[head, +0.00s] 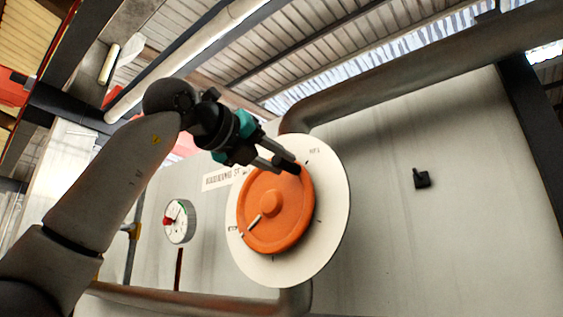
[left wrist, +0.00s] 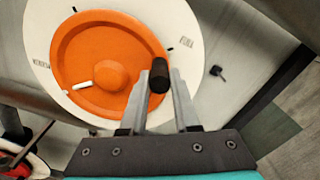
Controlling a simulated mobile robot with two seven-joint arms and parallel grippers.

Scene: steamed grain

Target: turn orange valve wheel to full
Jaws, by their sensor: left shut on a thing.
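The orange valve wheel (head: 290,205) sits on a round white dial plate (head: 333,225) on the grey wall. A short white pointer (head: 254,224) on the wheel points to the lower left, toward a small mark on the plate. Another small lettered mark is at the plate's upper right; the lettering is too small to read surely. My left gripper (head: 282,160) is at the wheel's upper rim, shut on a dark cylindrical handle (left wrist: 159,76). In the left wrist view the wheel (left wrist: 125,45) and pointer (left wrist: 82,85) also show. My right gripper is not in view.
A round gauge (head: 180,222) with a red part is left of the wheel. A thick pipe (head: 400,90) runs above and behind the plate, and another pipe (head: 180,300) runs below. A small black fixture (head: 421,180) is on the wall at right. The wall between is clear.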

